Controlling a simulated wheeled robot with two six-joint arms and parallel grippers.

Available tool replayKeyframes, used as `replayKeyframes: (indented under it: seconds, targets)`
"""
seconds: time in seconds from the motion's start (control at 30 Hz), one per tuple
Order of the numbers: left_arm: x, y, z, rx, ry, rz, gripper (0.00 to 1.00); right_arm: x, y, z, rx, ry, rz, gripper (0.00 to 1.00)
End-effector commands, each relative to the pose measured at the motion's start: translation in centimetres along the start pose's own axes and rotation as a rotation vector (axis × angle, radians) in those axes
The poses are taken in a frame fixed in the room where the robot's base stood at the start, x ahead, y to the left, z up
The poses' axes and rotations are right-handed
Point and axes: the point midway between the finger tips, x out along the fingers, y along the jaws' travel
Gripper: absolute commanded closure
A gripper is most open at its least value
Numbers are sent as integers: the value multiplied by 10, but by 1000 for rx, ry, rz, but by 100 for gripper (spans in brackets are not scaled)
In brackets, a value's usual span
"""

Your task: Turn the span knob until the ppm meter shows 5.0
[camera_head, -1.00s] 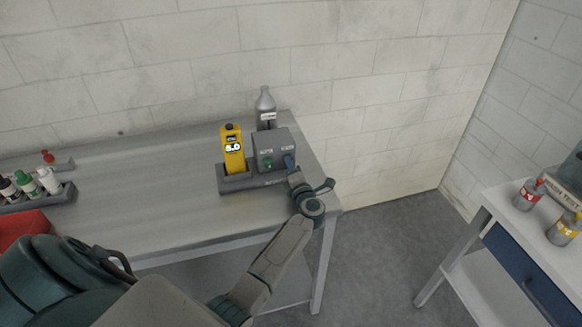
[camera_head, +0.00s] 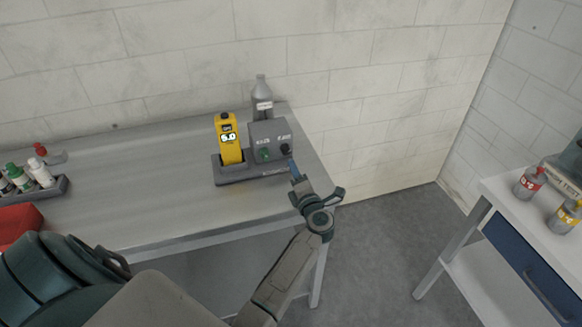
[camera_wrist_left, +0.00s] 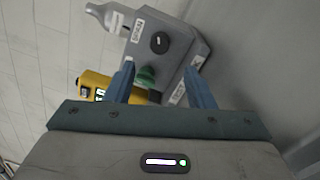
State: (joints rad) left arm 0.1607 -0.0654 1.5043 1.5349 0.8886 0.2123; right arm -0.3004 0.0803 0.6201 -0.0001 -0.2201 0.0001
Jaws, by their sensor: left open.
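The yellow ppm meter (camera_head: 229,148) stands upright in a grey holder and its display reads 5.0. Beside it on the right is a grey box (camera_head: 268,132) with two knobs. A green knob (camera_head: 265,155) is on the left and a black knob (camera_head: 286,148) on the right, under a small label that looks like SPAN. In the left wrist view the black knob (camera_wrist_left: 159,42) and green knob (camera_wrist_left: 146,77) both show. My left gripper (camera_head: 293,168) is open and empty, just in front of the black knob and apart from it. My right gripper is not in view.
A grey bottle (camera_head: 262,98) stands behind the box. A rack of small bottles (camera_head: 62,187) and a red object (camera_head: 18,222) are at the left. A side table (camera_head: 500,190) with labelled bottles stands at the right. The metal table (camera_head: 140,190) is clear in the middle.

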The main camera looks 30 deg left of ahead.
Motion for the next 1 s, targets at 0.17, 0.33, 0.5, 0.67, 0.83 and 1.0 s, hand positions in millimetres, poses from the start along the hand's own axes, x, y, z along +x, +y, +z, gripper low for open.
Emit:
replayKeyframes:
  seconds: [0.17,0.33,0.5,0.67,0.83,1.0]
  targets:
    - [-24,-2,0,-1,0,-1,51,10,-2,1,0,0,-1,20]
    - [-30,0,0,0,0,0,51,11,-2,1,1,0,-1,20]
    - [-30,0,0,0,0,0,51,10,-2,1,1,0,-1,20]
    - [-30,0,0,0,0,1,51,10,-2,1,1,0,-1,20]
    - [-30,1,0,3,-8,4,51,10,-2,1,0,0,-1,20]
    - [-36,16,9,67,-138,54,51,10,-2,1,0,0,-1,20]
